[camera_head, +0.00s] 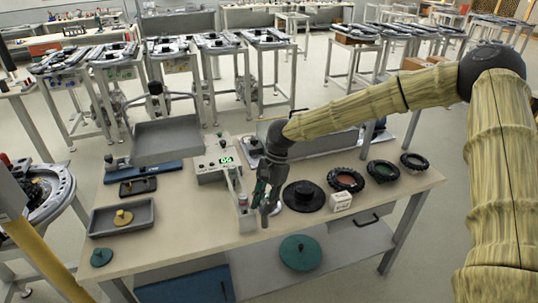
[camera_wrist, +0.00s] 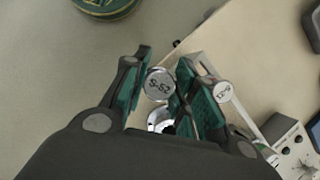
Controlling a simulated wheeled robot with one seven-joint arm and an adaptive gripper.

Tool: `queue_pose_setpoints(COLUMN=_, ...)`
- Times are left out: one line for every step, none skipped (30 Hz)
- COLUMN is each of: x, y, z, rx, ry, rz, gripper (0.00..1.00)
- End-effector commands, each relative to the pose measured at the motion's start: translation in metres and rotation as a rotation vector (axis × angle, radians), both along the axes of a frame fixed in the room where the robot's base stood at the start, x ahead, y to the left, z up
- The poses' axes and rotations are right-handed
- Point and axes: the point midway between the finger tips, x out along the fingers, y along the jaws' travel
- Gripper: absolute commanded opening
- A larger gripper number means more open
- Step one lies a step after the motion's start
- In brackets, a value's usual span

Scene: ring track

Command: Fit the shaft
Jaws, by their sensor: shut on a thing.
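My gripper (camera_head: 266,200) is over the front middle of the workbench. In the wrist view my gripper (camera_wrist: 163,88) has its green-padded fingers around a shaft with a round grey labelled end (camera_wrist: 159,84). The fingers and arm hide most of this shaft in the head view. A shiny round metal part (camera_wrist: 160,122) shows below the shaft end; I cannot tell whether the two touch. A second round labelled end (camera_wrist: 222,92) is beside the right finger, at the narrow grey rack (camera_head: 246,215). A black round flange with a raised hub (camera_head: 303,195) lies right of my gripper.
A grey control box with a green display (camera_head: 218,160) stands behind left. Black ringed parts (camera_head: 346,180) and a small white box (camera_head: 341,201) are to the right. A grey tray (camera_head: 122,217) is at the left. A green disc (camera_head: 299,252) is below the bench top.

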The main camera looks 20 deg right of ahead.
Motion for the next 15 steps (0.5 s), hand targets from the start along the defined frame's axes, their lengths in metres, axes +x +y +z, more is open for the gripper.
queue_pose_setpoints(x=0.004, y=-0.001, z=0.004, rx=0.002, ry=-0.003, rz=-0.062, gripper=0.00)
queue_pose_setpoints(x=0.006, y=-0.001, z=0.005, rx=0.001, ry=-0.002, rz=-0.102, gripper=0.00)
queue_pose_setpoints(x=0.009, y=-0.002, z=0.005, rx=0.001, ry=-0.003, rz=-0.153, gripper=0.00)
queue_pose_setpoints(x=0.011, y=-0.002, z=0.005, rx=0.001, ry=-0.003, rz=-0.190, gripper=0.00)
queue_pose_setpoints(x=0.013, y=-0.003, z=0.006, rx=0.001, ry=-0.003, rz=-0.228, gripper=0.00)
queue_pose_setpoints(x=0.016, y=-0.003, z=0.006, rx=0.001, ry=-0.003, rz=-0.276, gripper=0.00)
queue_pose_setpoints(x=0.018, y=-0.004, z=0.007, rx=0.000, ry=-0.003, rz=-0.312, gripper=0.00)
queue_pose_setpoints(x=0.020, y=-0.004, z=0.008, rx=0.000, ry=-0.004, rz=-0.348, gripper=0.00)
queue_pose_setpoints(x=0.022, y=-0.005, z=0.009, rx=0.001, ry=-0.003, rz=-0.394, gripper=0.00)
queue_pose_setpoints(x=0.024, y=-0.005, z=0.010, rx=0.000, ry=-0.003, rz=-0.430, gripper=0.00)
queue_pose_setpoints(x=0.026, y=-0.006, z=0.011, rx=0.001, ry=-0.002, rz=-0.466, gripper=0.00)
queue_pose_setpoints(x=0.029, y=-0.006, z=0.012, rx=0.000, ry=-0.004, rz=-0.513, gripper=0.00)
queue_pose_setpoints(x=0.031, y=-0.007, z=0.013, rx=0.001, ry=-0.004, rz=-0.548, gripper=0.00)
queue_pose_setpoints(x=0.033, y=-0.008, z=0.014, rx=0.001, ry=-0.004, rz=-0.584, gripper=0.00)
queue_pose_setpoints(x=0.035, y=-0.009, z=0.015, rx=0.000, ry=-0.003, rz=-0.634, gripper=0.00)
